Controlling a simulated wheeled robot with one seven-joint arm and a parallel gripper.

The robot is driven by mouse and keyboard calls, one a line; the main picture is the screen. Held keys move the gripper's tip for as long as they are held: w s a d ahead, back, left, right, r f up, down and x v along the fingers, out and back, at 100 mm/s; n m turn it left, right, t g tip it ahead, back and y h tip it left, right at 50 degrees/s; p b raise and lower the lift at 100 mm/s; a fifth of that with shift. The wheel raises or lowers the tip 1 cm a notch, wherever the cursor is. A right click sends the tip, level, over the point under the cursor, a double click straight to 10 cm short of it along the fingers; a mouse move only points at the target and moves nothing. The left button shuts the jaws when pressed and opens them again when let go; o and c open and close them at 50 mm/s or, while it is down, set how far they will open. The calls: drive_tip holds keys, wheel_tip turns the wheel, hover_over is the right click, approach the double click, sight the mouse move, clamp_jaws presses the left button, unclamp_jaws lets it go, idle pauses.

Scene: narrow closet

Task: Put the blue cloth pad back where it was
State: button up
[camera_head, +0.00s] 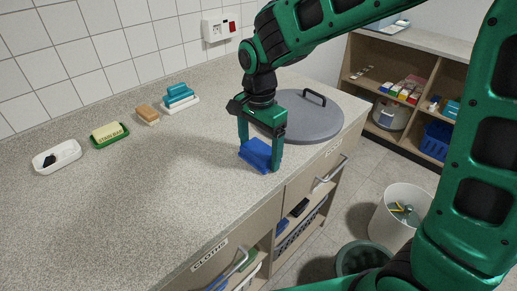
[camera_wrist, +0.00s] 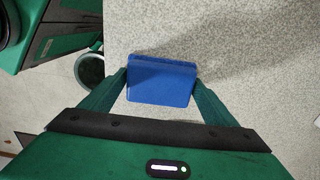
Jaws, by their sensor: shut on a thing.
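The blue cloth pad (camera_head: 256,154) is a small, thick blue block between the two green fingers of my gripper (camera_head: 259,160). My gripper is shut on it, above the speckled grey counter (camera_head: 170,200) near its front edge; I cannot tell whether the pad touches the surface. In the wrist view the pad (camera_wrist: 161,80) sits between the fingertips of my gripper (camera_wrist: 160,90), with a shadow on the counter to its right. A drawer marked "CLOTHS" (camera_head: 210,254) is in the counter front below, and it looks partly open, with blue and green things in view.
A large grey round lid (camera_head: 308,118) lies right behind my gripper. Along the wall stand a white dish (camera_head: 57,157), a green soap dish (camera_head: 110,136), a sponge (camera_head: 147,114) and a stack of blue pads (camera_head: 179,96). Bins (camera_head: 400,212) stand on the floor at right.

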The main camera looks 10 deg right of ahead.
sight(259, 148)
drive_tip(key=shift+f, duration=0.1)
drive_tip(key=o, duration=1.1)
wheel_tip(259, 148, up, 12)
drive_tip(key=s+d+f+n, duration=0.1)
drive_tip(key=s+d, duration=0.3)
drive_tip(key=d, duration=0.7)
drive_tip(key=s+d+f+n, duration=0.1)
drive_tip(key=s+d, duration=0.3)
drive_tip(key=d, duration=0.7)
drive_tip(key=s+d+f+n, duration=0.1)
drive_tip(key=s+d+f, duration=0.2)
drive_tip(key=s+d, duration=0.2)
drive_tip(key=s+d+f+n, duration=0.1)
drive_tip(key=s+d+f, duration=0.2)
drive_tip(key=s, duration=0.7)
drive_tip(key=shift+d, duration=0.95)
